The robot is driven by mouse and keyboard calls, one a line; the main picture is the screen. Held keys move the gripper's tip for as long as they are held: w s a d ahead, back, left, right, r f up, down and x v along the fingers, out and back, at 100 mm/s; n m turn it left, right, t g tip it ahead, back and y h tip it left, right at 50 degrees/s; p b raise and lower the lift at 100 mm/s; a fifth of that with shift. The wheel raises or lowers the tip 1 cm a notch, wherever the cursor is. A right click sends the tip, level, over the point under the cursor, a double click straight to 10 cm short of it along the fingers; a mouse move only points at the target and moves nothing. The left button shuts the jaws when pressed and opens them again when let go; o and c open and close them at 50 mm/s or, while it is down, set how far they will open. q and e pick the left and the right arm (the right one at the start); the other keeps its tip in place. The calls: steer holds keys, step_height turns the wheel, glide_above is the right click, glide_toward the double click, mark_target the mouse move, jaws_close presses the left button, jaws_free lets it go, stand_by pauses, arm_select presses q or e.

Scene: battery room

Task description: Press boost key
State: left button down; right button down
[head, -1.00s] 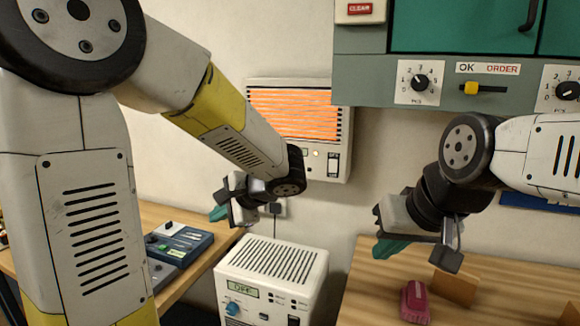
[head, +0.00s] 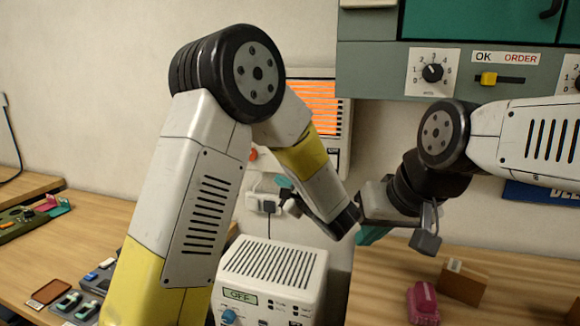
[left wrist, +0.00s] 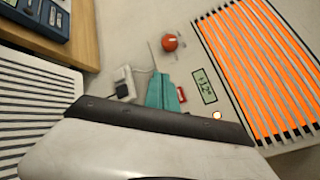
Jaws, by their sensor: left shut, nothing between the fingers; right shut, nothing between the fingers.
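The wall heater (head: 340,125) with glowing orange bars is mostly hidden behind my left arm in the head view. The left wrist view shows its orange grille (left wrist: 255,65), an orange-red knob (left wrist: 170,42), a "+12°" display (left wrist: 204,86), a lit lamp (left wrist: 217,115) and a small red part (left wrist: 181,93) beside my fingertip. I cannot read which control is the boost key. My left gripper (head: 287,190) is shut and empty, its teal tip (left wrist: 162,92) close to the red part; contact cannot be told. My right gripper (head: 398,230) is shut and empty, right of the heater.
A white unit (head: 270,268) with an "OFF" display stands below. A wall socket with a plug (head: 263,203) is near my left gripper. A grey-green cabinet (head: 375,60) hangs above. A pink object (head: 424,302) and brown block (head: 462,282) sit on the right bench.

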arm_select(q)
steer(key=w+d, duration=0.2)
steer(key=w, duration=0.6)
steer(key=shift+w+d, duration=0.15)
steer(key=shift+d, duration=0.2)
steer(key=shift+w, duration=0.15)
stand_by(1.8)
steer(key=shift+w+d, duration=0.15)
steer(key=shift+w, duration=0.1)
steer(key=shift+w+d, duration=0.1)
steer(key=shift+w, duration=0.25)
stand_by(0.5)
steer(key=shift+s, duration=0.15)
stand_by(0.3)
steer(key=shift+s+a, duration=0.25)
steer(key=shift+s, duration=0.35)
